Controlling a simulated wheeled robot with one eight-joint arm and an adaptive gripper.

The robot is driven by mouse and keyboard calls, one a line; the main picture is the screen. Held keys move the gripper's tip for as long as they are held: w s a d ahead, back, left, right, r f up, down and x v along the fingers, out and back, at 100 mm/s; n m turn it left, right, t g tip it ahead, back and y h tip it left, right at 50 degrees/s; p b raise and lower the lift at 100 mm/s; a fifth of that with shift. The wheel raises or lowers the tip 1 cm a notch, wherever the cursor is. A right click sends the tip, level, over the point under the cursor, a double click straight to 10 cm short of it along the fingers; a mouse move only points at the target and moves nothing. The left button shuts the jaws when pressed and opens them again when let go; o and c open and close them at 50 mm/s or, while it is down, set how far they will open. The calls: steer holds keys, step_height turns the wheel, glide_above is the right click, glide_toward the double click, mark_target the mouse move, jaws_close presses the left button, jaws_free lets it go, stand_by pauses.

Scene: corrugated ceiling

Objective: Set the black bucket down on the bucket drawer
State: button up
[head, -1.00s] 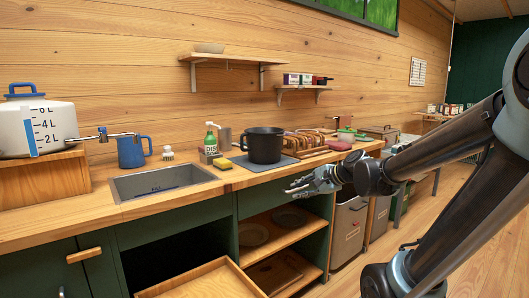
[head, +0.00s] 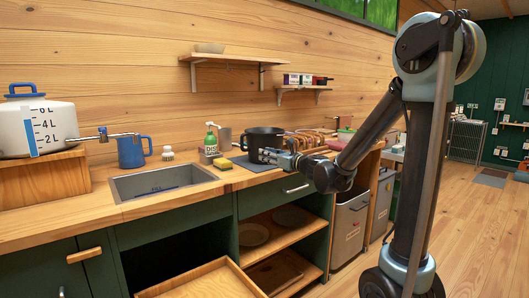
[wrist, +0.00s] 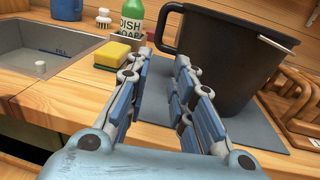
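The black bucket (head: 262,138) stands upright on a grey mat on the counter, right of the sink. The wrist view shows its dark wall (wrist: 228,65) and a side handle (wrist: 163,30) sticking out to the left. My gripper (head: 270,154) is at the bucket's front right in the head view. In the wrist view my gripper (wrist: 161,60) is open and empty, its fingertips just short of the handle and the bucket wall. A pulled-out wooden drawer (head: 205,284) shows at the bottom of the head view; I cannot tell whether it is the bucket drawer.
A yellow sponge (wrist: 119,54) and a green dish soap bottle (wrist: 131,18) stand left of the bucket. A wooden rack (wrist: 295,105) stands close on its right. The sink (head: 165,181) is farther left. Shelves with plates lie below the counter.

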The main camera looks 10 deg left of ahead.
glide_toward(242, 148)
steer(key=x, duration=0.5)
steer(key=shift+w+f, duration=0.15)
steer(key=shift+w, duration=0.35)
steer(key=shift+x, duration=2.55)
steer(key=shift+s+a, duration=0.1)
steer(key=shift+s, duration=0.05)
jaws_close()
